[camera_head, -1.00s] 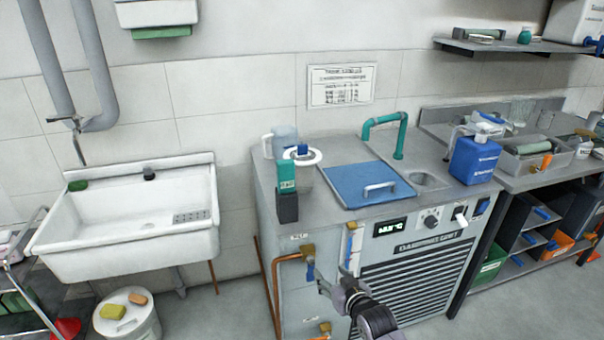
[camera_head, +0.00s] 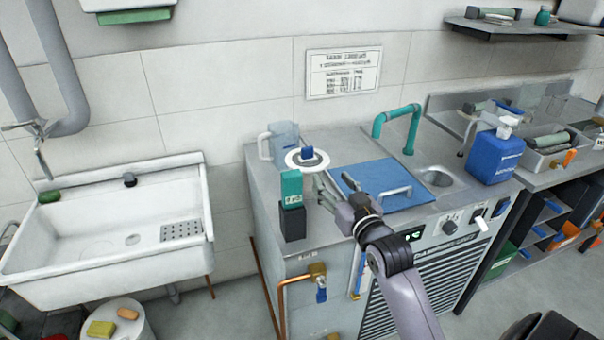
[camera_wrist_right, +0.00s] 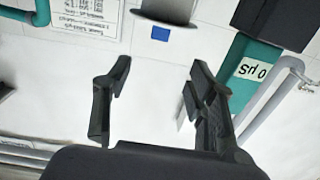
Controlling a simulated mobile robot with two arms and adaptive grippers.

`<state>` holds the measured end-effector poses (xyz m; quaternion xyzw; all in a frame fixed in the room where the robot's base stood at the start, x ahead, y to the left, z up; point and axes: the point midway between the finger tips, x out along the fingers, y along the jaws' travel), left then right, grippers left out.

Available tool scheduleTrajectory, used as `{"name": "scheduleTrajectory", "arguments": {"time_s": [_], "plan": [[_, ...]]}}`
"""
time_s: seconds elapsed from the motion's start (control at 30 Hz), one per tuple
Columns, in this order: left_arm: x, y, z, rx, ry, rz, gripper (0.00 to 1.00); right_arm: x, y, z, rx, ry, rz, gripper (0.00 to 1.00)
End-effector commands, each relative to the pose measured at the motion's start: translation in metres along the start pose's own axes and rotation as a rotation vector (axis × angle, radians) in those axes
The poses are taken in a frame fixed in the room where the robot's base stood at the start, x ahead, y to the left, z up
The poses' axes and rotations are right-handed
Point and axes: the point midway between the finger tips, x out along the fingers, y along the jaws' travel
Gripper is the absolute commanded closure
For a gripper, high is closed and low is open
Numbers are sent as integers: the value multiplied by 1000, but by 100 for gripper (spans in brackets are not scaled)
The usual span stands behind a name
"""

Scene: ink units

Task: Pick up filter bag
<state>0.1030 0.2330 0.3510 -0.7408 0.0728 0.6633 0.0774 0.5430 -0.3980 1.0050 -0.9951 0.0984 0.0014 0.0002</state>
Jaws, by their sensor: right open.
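No filter bag can be clearly made out. A white round ring with a blue block at its middle (camera_head: 294,160) lies on the machine top and may be its collar; I cannot be sure. My right gripper (camera_head: 322,190) is open and empty over the machine top, just right of and in front of the ring, apart from it. In the right wrist view its two fingers (camera_wrist_right: 160,68) stand apart with nothing between them, and a blue block (camera_wrist_right: 160,33) shows beyond them. My left gripper is not in view.
A teal-and-black meter (camera_head: 292,190) stands close left of my right gripper; it also shows in the right wrist view (camera_wrist_right: 235,80). A clear jug (camera_head: 283,142) stands behind the ring. The blue lid (camera_head: 365,176) with its handle and a teal pipe (camera_head: 412,125) are to the right.

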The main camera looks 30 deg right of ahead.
Motion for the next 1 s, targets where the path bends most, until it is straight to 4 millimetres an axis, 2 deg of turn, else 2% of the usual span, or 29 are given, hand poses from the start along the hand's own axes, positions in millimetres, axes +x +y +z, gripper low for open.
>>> {"name": "scheduleTrajectory", "arguments": {"time_s": [0.37,0.5,0.77,1.0], "plan": [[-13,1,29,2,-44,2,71,78,0,-2,1,0,0,48],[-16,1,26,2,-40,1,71,102,0,-1,1,-1,0,48],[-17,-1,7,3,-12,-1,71,121,0,-1,1,-1,-1,48],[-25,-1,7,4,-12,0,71,152,0,-3,1,-1,0,48]]}}
